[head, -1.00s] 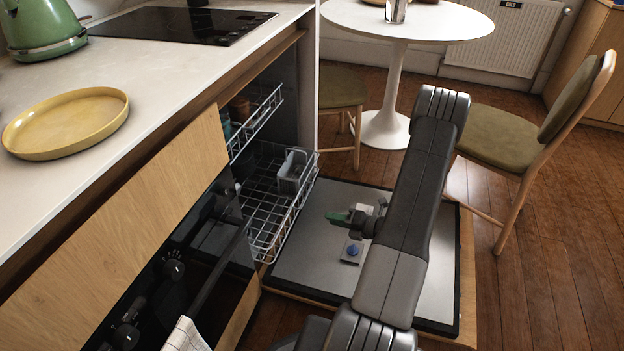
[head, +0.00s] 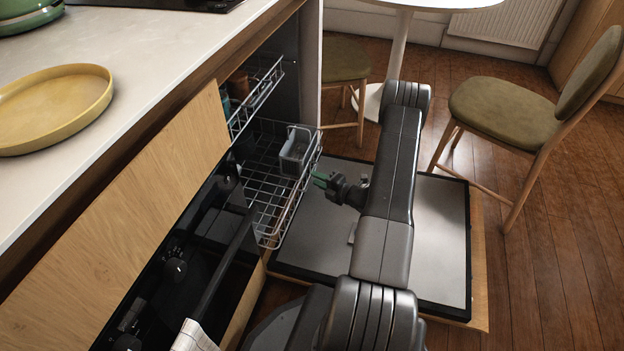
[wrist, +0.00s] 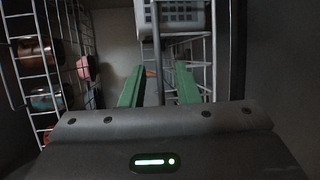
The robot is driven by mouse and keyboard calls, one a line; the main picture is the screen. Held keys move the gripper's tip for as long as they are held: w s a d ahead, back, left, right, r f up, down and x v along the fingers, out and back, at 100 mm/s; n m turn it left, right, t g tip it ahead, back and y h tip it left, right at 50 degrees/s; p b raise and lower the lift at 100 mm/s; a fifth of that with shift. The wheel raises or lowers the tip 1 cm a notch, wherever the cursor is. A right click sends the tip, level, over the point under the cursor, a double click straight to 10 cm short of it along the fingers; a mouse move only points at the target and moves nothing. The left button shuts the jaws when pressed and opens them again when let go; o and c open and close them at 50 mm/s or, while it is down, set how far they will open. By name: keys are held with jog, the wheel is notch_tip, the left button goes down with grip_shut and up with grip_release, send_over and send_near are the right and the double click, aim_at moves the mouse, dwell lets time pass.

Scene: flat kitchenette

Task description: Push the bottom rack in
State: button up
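The bottom rack (head: 272,205) is a grey wire basket, pulled part way out of the dishwasher above its lowered door (head: 440,235). A grey cutlery basket (head: 296,150) stands in its far corner. My gripper (head: 318,180) is at the rack's outer side, near its upper rim. In the wrist view its two green fingers (wrist: 158,86) stand apart, with a rack wire showing between them. I cannot tell whether they touch the wire. The bottom rack's wires (wrist: 200,50) and the cutlery basket (wrist: 180,14) also show there.
The upper rack (head: 258,95) holds several dishes, seen at left in the wrist view (wrist: 30,75). The counter (head: 160,60) and oven front (head: 180,265) lie left. Chairs (head: 505,112) (head: 345,62) and a round table (head: 430,3) stand beyond the door.

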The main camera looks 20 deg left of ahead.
jog(key=shift+x, duration=1.65)
grip_shut()
jog(key=shift+b, duration=0.3)
